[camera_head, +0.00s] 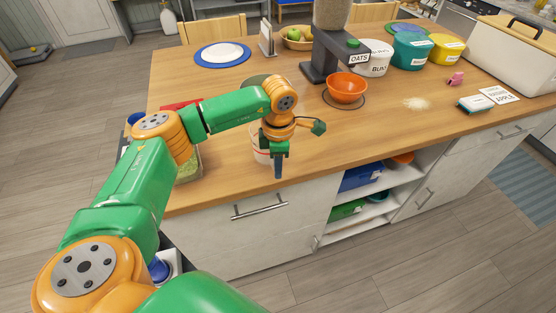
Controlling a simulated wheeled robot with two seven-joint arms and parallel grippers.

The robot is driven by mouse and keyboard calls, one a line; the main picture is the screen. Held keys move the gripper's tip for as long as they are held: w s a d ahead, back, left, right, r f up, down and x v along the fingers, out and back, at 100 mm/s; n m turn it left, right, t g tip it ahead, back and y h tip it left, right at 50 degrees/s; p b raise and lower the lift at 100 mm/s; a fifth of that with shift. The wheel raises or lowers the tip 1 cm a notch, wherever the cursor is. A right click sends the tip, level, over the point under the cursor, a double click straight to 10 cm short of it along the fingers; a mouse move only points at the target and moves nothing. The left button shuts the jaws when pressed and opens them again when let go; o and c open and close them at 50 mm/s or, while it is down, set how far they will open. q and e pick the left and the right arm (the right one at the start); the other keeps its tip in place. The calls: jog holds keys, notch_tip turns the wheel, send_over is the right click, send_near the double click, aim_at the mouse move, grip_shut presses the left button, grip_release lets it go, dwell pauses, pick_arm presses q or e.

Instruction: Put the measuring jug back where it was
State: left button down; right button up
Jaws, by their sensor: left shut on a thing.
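The measuring jug (260,147), clear with red markings, is near the front edge of the wooden counter, mostly hidden behind my left gripper. My left gripper (278,160) points down at it and is shut on it. I cannot tell whether the jug's base touches the counter. My right gripper is not in view.
An orange bowl (347,87) stands on a dark round mat below an oats dispenser (322,50). Labelled tubs (412,53) and a large cream bin (510,55) are at right. A tray (188,168) lies partly behind my arm.

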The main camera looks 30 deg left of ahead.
pick_arm(q)
jog(key=shift+w+f, duration=0.1)
jog(key=shift+f, duration=0.25)
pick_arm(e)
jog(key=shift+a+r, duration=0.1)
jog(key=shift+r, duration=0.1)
pick_arm(q)
jog(key=shift+f, duration=0.1)
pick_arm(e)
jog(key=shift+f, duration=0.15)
pick_arm(q)
jog(key=c, duration=0.8)
grip_release()
jog(key=shift+b, duration=0.3)
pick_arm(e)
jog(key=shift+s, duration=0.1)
pick_arm(q)
jog(key=shift+o, duration=0.2)
